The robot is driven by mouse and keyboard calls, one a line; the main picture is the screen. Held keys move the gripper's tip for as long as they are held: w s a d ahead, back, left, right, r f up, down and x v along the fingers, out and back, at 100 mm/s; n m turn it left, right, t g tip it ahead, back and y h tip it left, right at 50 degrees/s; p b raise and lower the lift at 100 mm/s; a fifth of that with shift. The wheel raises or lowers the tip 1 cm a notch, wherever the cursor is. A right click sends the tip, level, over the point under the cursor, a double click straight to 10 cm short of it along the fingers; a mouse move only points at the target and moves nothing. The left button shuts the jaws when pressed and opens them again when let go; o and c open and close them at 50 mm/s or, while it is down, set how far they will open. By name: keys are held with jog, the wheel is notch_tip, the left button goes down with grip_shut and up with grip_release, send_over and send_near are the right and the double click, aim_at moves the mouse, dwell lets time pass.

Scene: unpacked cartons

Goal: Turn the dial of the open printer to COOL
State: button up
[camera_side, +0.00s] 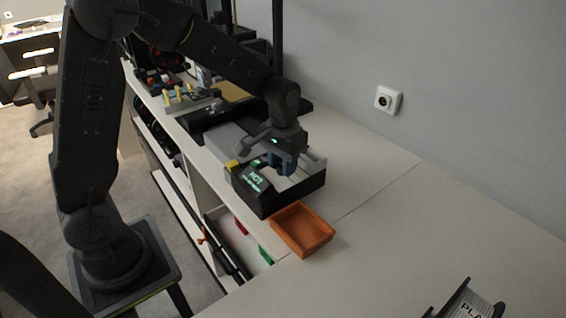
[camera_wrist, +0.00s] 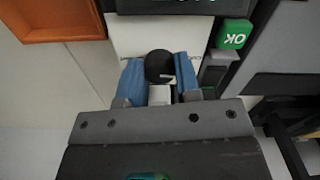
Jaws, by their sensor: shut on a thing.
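The open printer (camera_side: 290,192) is a low black box with a pale interior. Its front screen (camera_side: 256,178) glows green and seems to read HOT. In the wrist view the dial (camera_wrist: 159,65) is a round black knob with a short white mark toward the right in the picture. It stands on a white panel (camera_wrist: 130,34). My gripper (camera_wrist: 160,80) has its blue fingers on either side of the dial, shut on it. In the side view my gripper (camera_side: 283,163) reaches down into the printer and hides the dial. Lettering around the dial is too small or covered to read.
A green OK button (camera_wrist: 234,34) sits right of the dial in the wrist view. An orange tray (camera_side: 302,230) stands close in front of the printer. A spool marked PLA (camera_side: 470,303) lies at lower right. The bench right of the tray is clear.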

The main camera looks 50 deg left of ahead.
jog(key=shift+n, duration=0.6)
jog(key=o, duration=0.9)
notch_tip(320, 180, up, 14)
dwell(0.4)
jog(key=s+d+m+t, duration=0.1)
jog(key=s+t, duration=0.1)
jog(key=s, duration=0.4)
jog(key=s+m+t, duration=0.1)
jog(key=s, duration=0.5)
jog(key=s+d+m+t, duration=0.1)
jog(key=s+t, duration=0.1)
jog(key=s, duration=0.4)
jog(key=shift+s+d+f+t, duration=0.1)
jog(key=shift+s+d+t, duration=0.15)
jog(key=shift+d+t, duration=0.05)
